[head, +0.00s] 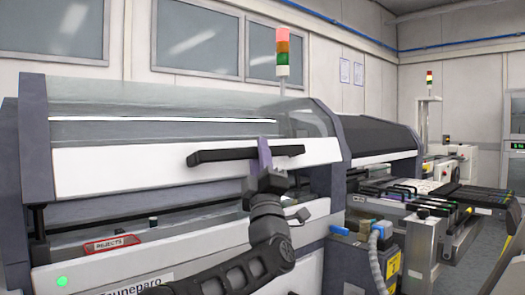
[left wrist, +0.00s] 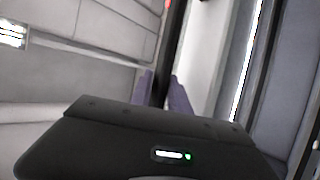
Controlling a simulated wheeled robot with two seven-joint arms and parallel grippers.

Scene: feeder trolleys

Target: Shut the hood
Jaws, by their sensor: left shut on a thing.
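The hood (head: 110,172) of the large machine has a clear curved upper window and a white lower band. A gap with a dark interior shows between its lower edge and the white front panel, so it stands partly open. A long black handle (head: 220,155) runs across the white band. My left gripper (head: 265,152), with purple fingers, is shut on the handle right of its middle. In the left wrist view the fingers (left wrist: 164,88) stand on either side of the dark handle (left wrist: 172,50). My right gripper is not in view.
A red rejects tray (head: 115,243) sits in the opening at the lower left. A signal tower (head: 282,55) rises behind the hood. A blue-grey box with cables (head: 350,262) and feeder trolleys (head: 430,205) stand to the right.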

